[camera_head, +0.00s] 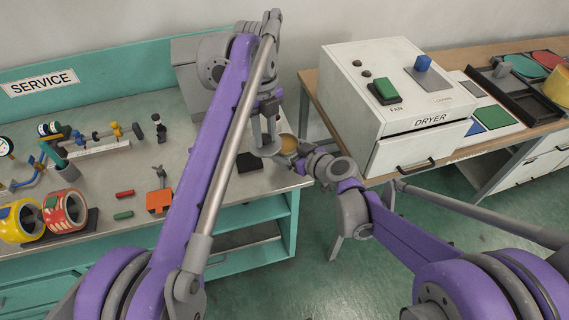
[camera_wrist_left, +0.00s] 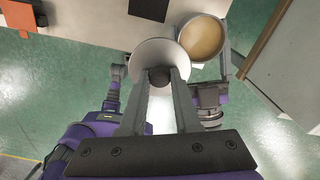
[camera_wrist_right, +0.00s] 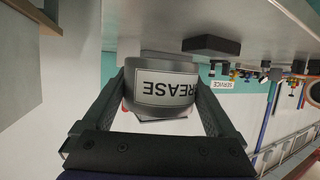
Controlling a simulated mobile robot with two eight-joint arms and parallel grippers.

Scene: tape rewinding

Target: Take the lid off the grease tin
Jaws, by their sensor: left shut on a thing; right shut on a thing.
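The grease tin (camera_head: 289,143) is open, with tan grease showing inside; the left wrist view shows it from above (camera_wrist_left: 203,40). My right gripper (camera_head: 301,152) is shut on the tin's sides. In the right wrist view the tin (camera_wrist_right: 165,70) sits between the fingers, its GREASE label upside down in the picture. The lid (camera_head: 267,149) is a grey disc with a dark knob, seen in the left wrist view (camera_wrist_left: 155,50). My left gripper (camera_wrist_left: 158,82) is shut on the lid's knob and holds the lid beside the tin's mouth, off the opening.
A dark block (camera_head: 249,162) lies near the service bench's right end. Tape rolls (camera_head: 65,211), an orange block (camera_head: 159,200) and fittings stand farther left on the bench. The dryer (camera_head: 395,110) stands on the table to the right, across a floor gap.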

